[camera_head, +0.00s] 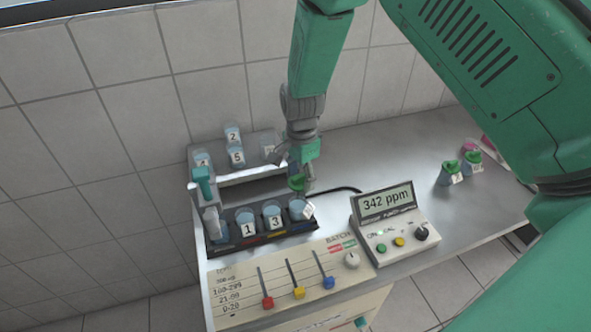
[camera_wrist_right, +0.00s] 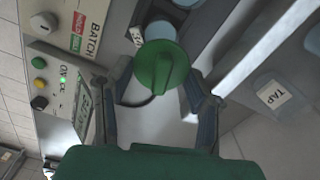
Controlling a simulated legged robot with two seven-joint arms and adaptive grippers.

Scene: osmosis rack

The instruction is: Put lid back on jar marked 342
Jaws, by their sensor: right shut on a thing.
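My right gripper (camera_head: 299,178) is shut on a green lid (camera_head: 296,184). In the right wrist view the lid (camera_wrist_right: 165,68) sits between the two fingertips (camera_wrist_right: 160,84), its raised grip facing the camera. An open jar (camera_head: 299,204) with a tilted white label stands just below the lid in the front rack, at the right end of its row. The lid looks apart from it. A meter (camera_head: 384,201) beside the rack displays 342 ppm. My left gripper is not in view.
Jars 1 (camera_head: 247,225) and 3 (camera_head: 272,216) stand beside it in the black rack (camera_head: 262,239). A teal-handled tap (camera_head: 205,187) rises at the rack's left. Sliders (camera_head: 299,293) are in front. The middle of the metal bench (camera_head: 375,150) is clear.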

